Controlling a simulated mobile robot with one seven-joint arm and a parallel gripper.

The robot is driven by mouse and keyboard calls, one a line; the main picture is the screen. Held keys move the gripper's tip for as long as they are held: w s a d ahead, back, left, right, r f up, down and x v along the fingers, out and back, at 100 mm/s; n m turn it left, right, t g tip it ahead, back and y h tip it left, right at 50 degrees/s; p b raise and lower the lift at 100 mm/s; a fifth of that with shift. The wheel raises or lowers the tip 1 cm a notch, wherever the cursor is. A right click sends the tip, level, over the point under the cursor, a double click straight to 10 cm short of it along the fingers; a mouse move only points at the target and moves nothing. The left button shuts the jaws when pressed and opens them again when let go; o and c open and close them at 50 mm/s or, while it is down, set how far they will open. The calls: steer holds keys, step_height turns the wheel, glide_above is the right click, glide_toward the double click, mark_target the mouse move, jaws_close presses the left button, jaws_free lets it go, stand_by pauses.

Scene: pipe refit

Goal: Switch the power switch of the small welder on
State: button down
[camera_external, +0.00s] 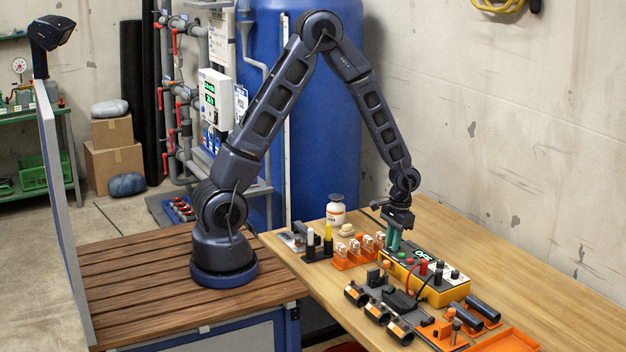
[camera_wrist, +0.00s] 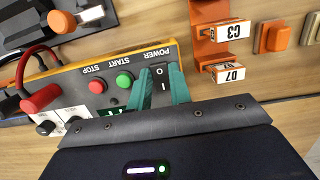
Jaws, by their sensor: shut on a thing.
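The small welder (camera_external: 440,288) is a yellow box with a dark top panel on the wooden bench. In the wrist view its panel (camera_wrist: 98,68) appears upside down, with a red STOP button (camera_wrist: 96,86), a green START button (camera_wrist: 124,80) and the word POWER. The black power switch (camera_wrist: 160,76), marked O and I, sits at the panel's end. My gripper (camera_external: 393,243) reaches down to that end; its teal fingers (camera_wrist: 162,90) are closed around the switch, one on each side. Which side of the rocker is pressed in, I cannot tell. The welder's display (camera_external: 423,255) shows light digits.
Orange holders with tagged parts (camera_external: 360,248) stand close beside my gripper. A red plug (camera_wrist: 40,99) and cables are at the panel's other end. Black pipe pieces (camera_external: 377,312) and an orange tray (camera_external: 505,341) lie in front. The bench behind the welder, towards the wall, is clear.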

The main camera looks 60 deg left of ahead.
steer(key=shift+w+g, duration=0.2)
steer(key=shift+g, duration=0.7)
steer(key=c, duration=1.3)
jaws_free()
steer(key=shift+r, duration=0.1)
steer(key=v, duration=1)
steer(key=shift+w+r, duration=0.1)
steer(key=shift+r, duration=0.2)
